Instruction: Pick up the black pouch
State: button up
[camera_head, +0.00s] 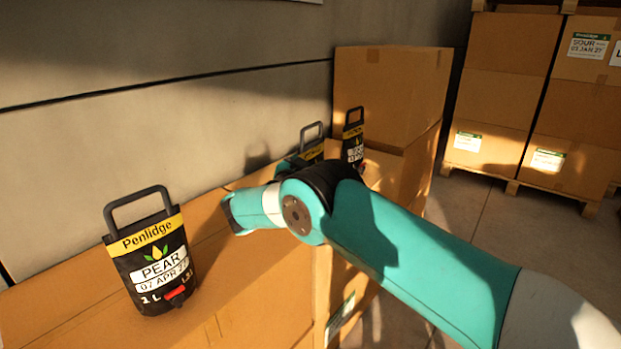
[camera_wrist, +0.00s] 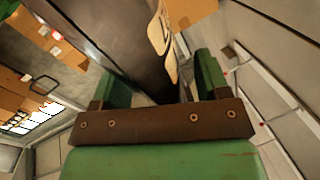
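Three black pouches with loop handles and yellow bands stand on cardboard boxes in the head view. The nearest black pouch (camera_head: 157,268), marked PEAR, is upright at the left with a red tap. Two more, a partly hidden black pouch (camera_head: 312,152) and another black pouch (camera_head: 354,145), stand farther back behind my arm. In the head view my arm hides most of my gripper, near the far pouches. In the wrist view my gripper (camera_wrist: 163,75) has its two green fingers wide apart. A dark surface lies beyond the gap; I cannot tell whether it is a pouch.
The pouches stand on a row of cardboard boxes (camera_head: 75,300) along a grey wall (camera_head: 150,90). A taller box (camera_head: 390,90) rises behind the far pouches. Stacked cartons (camera_head: 500,80) on pallets stand at the right, with open floor (camera_head: 470,215) before them.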

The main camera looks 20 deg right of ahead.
jog(key=shift+d, duration=0.25)
grip_shut()
jog(key=shift+a, duration=0.1)
jog(key=shift+r, duration=0.2)
